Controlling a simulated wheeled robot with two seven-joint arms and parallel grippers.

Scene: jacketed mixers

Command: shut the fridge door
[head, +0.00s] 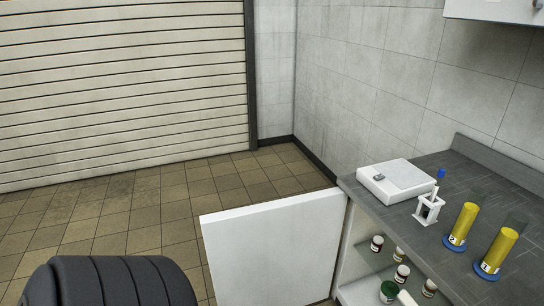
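The white fridge door (275,250) stands open at the lower middle of the head view, swung out over the tiled floor. Its right edge meets the front of the fridge under the counter. The open fridge (347,250) shows a shelf with several small jars, among them a dark jar with a white lid (377,243) and a green-topped jar (389,291). The lower part of the door and the fridge is cut off by the picture's bottom edge. Neither of my grippers is in view.
A grey counter (420,243) above the fridge holds a white balance (396,180), a small white stand (428,209) and two yellow cylinders (462,225) on blue bases. A black ribbed chair back (110,282) is at bottom left. Tiled floor (150,215) beyond is clear.

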